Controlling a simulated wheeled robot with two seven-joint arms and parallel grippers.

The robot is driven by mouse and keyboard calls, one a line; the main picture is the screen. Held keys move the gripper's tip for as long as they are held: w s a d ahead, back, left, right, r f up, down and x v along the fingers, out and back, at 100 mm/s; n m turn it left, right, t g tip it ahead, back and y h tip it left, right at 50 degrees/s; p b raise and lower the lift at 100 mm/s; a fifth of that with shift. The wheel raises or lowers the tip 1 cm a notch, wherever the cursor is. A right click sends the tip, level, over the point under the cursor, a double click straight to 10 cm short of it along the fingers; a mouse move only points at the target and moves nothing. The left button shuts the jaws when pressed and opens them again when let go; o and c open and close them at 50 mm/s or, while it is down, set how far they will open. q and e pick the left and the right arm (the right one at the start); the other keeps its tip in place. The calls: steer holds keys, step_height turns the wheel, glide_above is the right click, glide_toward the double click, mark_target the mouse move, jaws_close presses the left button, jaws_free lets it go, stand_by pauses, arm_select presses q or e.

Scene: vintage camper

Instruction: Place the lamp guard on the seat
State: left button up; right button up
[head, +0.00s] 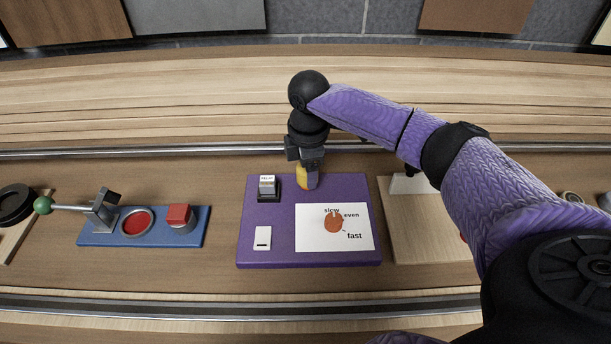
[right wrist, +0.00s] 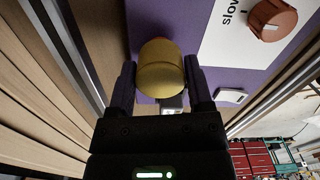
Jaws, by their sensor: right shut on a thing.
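A yellow rounded piece, which looks like the lamp guard (head: 307,179), is at the back edge of the purple panel (head: 262,214). My right gripper (head: 309,166) points down and is shut on it. In the right wrist view the yellow dome (right wrist: 161,66) sits between the two dark fingers of the right gripper (right wrist: 160,84), with the purple panel behind it. I cannot tell whether the guard touches the panel. I cannot make out the seat; it may be hidden under the guard or gripper. My left gripper is not in view.
The purple panel also bears a black-based switch (head: 268,187), a white rocker (head: 262,238) and an orange dial (head: 333,222) on a white card. A blue board (head: 195,232) with a lever and red buttons lies left. A wooden board (head: 420,233) lies right, partly behind my arm.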

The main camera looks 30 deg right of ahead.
steer(key=shift+f, duration=0.9)
steer(key=shift+f, duration=0.1)
steer(key=o, duration=1.2)
step_height(320, 180, up, 12)
steer(key=p, duration=0.3)
steer(key=shift+f, duration=0.2)
steer(key=shift+r, duration=0.3)
